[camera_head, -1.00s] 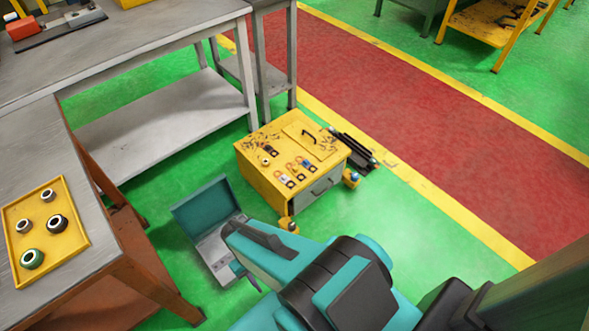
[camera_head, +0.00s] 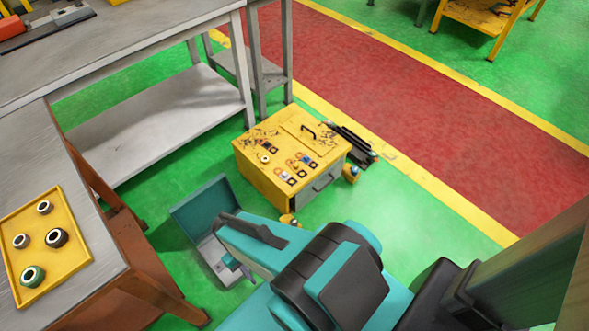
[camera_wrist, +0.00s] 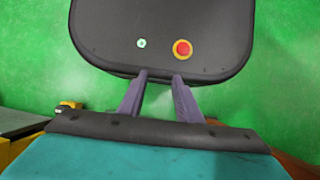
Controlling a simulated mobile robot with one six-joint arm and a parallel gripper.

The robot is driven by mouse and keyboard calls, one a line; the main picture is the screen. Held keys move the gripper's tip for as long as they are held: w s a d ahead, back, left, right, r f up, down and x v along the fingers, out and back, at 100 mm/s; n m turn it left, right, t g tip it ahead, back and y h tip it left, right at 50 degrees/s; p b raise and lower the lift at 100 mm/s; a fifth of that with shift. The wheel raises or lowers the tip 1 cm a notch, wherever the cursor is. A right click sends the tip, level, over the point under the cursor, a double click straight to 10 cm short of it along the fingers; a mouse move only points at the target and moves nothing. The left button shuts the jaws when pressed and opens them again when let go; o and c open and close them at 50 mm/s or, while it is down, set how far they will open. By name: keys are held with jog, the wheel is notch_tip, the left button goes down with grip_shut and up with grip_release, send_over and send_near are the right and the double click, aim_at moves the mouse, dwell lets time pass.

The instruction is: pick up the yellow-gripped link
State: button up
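Several small parts lie in rows on top of the yellow cabinet (camera_head: 262,183) in the head view. Some of these small parts (camera_head: 300,160) have orange, red, blue or dark bodies. They are too small to tell which one is the yellow-gripped link. My gripper (camera_wrist: 160,76) shows two purple-grey fingers standing apart in the wrist view, with nothing between them. In the head view my arm reaches toward the lower middle, and the gripper end hangs over the open teal case, to the front left of the cabinet and away from its top.
The open teal case (camera_head: 201,208) lies on the green floor beside the cabinet. A yellow tray (camera_head: 61,272) with several rings sits on the left bench. A grey table (camera_head: 150,45) stands behind. Dark rods (camera_head: 350,142) lie right of the cabinet. Open floor lies at right.

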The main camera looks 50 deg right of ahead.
jog(key=shift+o, duration=1)
jog(key=w+d+m+t+y+b, duration=0.2)
jog(key=w+d+m+t+b, duration=0.3)
jog(key=w+d+m+b, duration=1.15)
jog(key=w+d+r+m+t+h+b, duration=0.1)
jog(key=d+r+m+b, duration=0.3)
jog(key=d+m, duration=0.6)
jog(key=w+d+r+m+t+h+b, duration=0.1)
jog(key=d+r+m+t+b, duration=0.3)
jog(key=d+m, duration=0.6)
jog(key=w+d+b, duration=0.1)
jog(key=d, duration=0.9)
jog(key=shift+m, duration=0.35)
jog(key=b, duration=0.3)
send_over(296, 167)
jog(key=s, duration=0.2)
jog(key=shift+w+d+f, duration=0.1)
jog(key=shift+f, duration=1.9)
jog(key=shift+w+d+f, duration=0.1)
jog(key=shift+f, duration=1.9)
